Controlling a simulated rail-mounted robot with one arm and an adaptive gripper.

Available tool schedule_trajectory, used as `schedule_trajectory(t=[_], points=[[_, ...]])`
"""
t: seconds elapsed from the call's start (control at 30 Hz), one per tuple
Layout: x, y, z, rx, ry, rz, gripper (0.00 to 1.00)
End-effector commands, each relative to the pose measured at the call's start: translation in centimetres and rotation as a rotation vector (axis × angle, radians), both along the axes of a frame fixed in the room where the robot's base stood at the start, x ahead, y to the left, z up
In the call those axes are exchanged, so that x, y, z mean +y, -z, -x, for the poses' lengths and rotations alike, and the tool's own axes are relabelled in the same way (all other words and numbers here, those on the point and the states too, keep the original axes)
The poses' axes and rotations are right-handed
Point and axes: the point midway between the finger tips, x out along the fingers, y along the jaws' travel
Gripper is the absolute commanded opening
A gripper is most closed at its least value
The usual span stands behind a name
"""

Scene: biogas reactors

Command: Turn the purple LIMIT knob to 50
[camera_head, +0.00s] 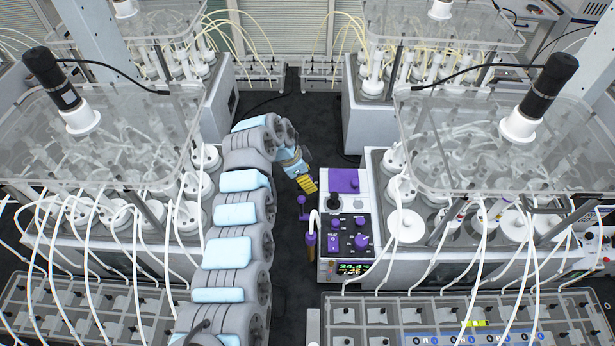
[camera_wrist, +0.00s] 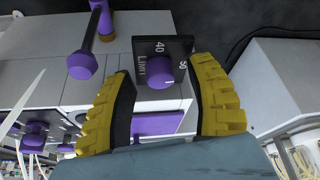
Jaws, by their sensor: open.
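The purple LIMIT knob (camera_wrist: 160,72) sits on a small black plate in the wrist view. White marks read 40 at the upper left and 50 at the right, and the word LIMIT is left of the knob. Its exact setting is too small to read. My gripper (camera_wrist: 162,82) is open, with one yellow finger on each side of the knob in this view. I cannot tell whether either finger touches it. In the head view my gripper (camera_head: 306,184) is at the left of the control unit (camera_head: 328,270); I cannot make out the LIMIT knob there.
A purple fitting with a rod (camera_wrist: 84,62) stands left of the knob. Jar-filled reactors flank a dark, clear floor aisle (camera_head: 300,125).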

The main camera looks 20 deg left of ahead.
Motion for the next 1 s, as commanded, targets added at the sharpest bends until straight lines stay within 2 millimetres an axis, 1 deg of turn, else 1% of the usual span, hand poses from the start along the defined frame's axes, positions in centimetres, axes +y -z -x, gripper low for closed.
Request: schedule_trajectory(t=[0.33,0.37,0.4,0.47,0.5,0.53,1.0], points=[[-0.04,0.11,-0.04,-0.001,0.0,-0.001,0.56],[-0.04,0.11,-0.04,-0.001,0.0,-0.001,0.47],[-0.04,0.11,-0.04,-0.001,0.0,-0.001,0.36],[-0.04,0.11,-0.04,-0.001,0.0,-0.001,0.18],[-0.04,0.11,-0.04,-0.001,0.0,-0.001,0.07],[-0.04,0.11,-0.04,-0.001,0.0,-0.001,0.0],[-0.03,0.46,-0.16,-0.002,0.02,-0.002,0.0]])
